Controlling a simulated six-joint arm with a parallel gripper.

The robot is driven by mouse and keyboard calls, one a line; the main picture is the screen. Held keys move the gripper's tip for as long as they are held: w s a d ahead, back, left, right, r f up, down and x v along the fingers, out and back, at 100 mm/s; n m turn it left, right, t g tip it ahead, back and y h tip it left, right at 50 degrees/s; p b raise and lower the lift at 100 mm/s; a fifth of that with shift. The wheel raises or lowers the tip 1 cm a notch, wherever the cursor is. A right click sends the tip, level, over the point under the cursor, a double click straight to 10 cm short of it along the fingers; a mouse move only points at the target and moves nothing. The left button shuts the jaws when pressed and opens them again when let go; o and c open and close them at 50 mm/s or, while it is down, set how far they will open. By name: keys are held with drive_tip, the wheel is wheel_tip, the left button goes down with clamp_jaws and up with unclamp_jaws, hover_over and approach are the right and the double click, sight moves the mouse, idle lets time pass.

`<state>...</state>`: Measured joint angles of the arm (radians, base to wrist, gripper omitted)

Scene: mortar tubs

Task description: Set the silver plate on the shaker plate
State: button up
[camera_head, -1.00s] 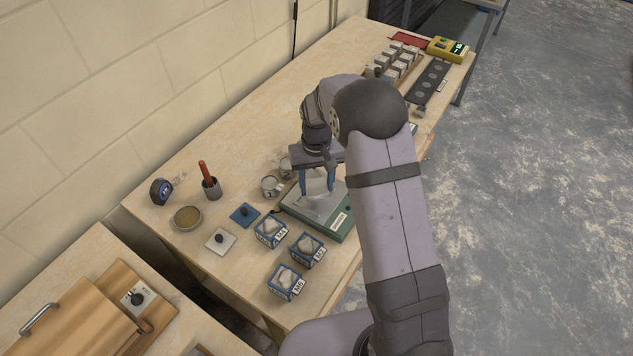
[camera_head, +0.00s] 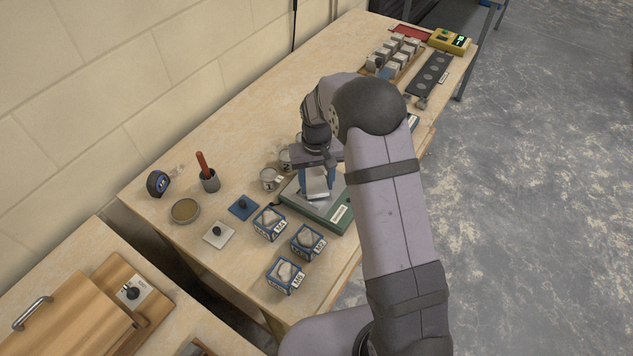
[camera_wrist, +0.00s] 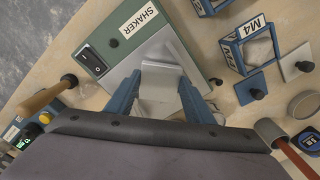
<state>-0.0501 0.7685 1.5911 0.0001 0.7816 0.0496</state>
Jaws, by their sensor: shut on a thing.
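The silver plate (camera_head: 219,234), a thin square with a black knob, lies flat on the table beside a blue plate (camera_head: 243,207); the wrist view also shows the silver plate (camera_wrist: 299,58) at the right edge. The shaker (camera_head: 338,217) is a green box with a label, a switch and a grey metal top plate (camera_wrist: 130,60). My gripper (camera_head: 317,188) is over the shaker, its blue fingers pointing down and shut on a grey metal piece (camera_wrist: 160,82). I cannot tell whether this piece is fixed to the shaker plate.
Several labelled blue-framed cubes (camera_head: 285,274) stand in front of the shaker. Metal cups (camera_head: 271,179) stand behind it. A bowl (camera_head: 185,211), a red-handled tool in a cup (camera_head: 210,181) and a tape measure (camera_head: 158,183) are at left.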

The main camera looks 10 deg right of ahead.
sight(316, 187)
drive_tip(key=shift+f, duration=0.1)
drive_tip(key=o, duration=1.4)
drive_tip(key=shift+c, duration=0.2)
wheel_tip(316, 187, up, 6)
drive_tip(key=shift+r+b, duration=0.2)
drive_tip(key=shift+b, duration=1.05)
drive_tip(key=shift+r, duration=0.45)
drive_tip(key=shift+s, duration=0.1)
drive_tip(key=s+d, duration=0.2)
drive_tip(key=s, duration=2.2)
drive_tip(key=shift+s+d, duration=0.2)
drive_tip(key=shift+s, duration=0.2)
